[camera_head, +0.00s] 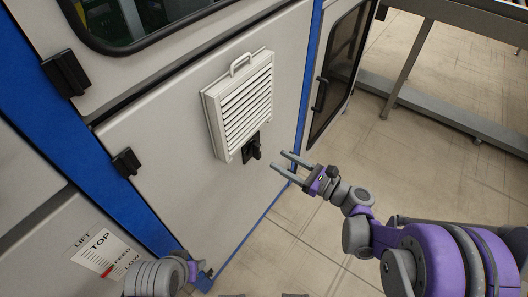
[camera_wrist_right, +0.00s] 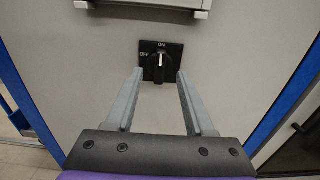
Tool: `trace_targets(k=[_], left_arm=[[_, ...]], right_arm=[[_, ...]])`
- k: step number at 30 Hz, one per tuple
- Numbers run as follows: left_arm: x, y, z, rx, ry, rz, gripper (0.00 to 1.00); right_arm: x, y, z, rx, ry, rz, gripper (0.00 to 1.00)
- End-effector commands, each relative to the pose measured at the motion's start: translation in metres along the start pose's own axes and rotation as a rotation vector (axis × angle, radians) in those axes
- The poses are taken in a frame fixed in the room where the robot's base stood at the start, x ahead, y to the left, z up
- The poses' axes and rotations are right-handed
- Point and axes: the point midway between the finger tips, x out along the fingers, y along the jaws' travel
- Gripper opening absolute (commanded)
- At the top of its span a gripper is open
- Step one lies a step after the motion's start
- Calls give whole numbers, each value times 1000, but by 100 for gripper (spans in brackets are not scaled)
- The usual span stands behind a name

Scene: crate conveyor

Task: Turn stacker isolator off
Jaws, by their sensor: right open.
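The stacker isolator is a black rotary switch (camera_head: 252,149) on the grey cabinet door, just below a louvred vent. In the right wrist view its knob (camera_wrist_right: 160,66) stands upright, its white mark pointing at ON at the top; OFF is printed at the left. My right gripper (camera_head: 278,160) is open and empty, to the right of the switch and pointed at it. In the right wrist view its fingertips (camera_wrist_right: 159,73) lie either side of the knob's lower part; whether they touch it I cannot tell. My left gripper does not show, only a grey arm part at the bottom left.
The white louvred vent (camera_head: 240,100) with a handle sticks out above the switch. Black hinges (camera_head: 126,162) are on the door's left side. A dark-windowed door (camera_head: 336,75) stands right of the blue post. Tiled floor is open beyond.

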Motion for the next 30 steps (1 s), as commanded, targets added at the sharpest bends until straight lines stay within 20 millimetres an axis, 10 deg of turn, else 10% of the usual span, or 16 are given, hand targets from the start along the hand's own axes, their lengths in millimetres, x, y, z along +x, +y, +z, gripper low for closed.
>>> trace_targets(k=[9, 23, 30], left_arm=[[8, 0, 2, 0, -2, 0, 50], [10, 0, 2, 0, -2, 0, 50], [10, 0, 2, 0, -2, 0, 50]], right_arm=[[57, 1, -1, -1, 0, 3, 54], [72, 0, 0, -2, 1, 0, 54], [72, 0, 0, -2, 2, 0, 14]])
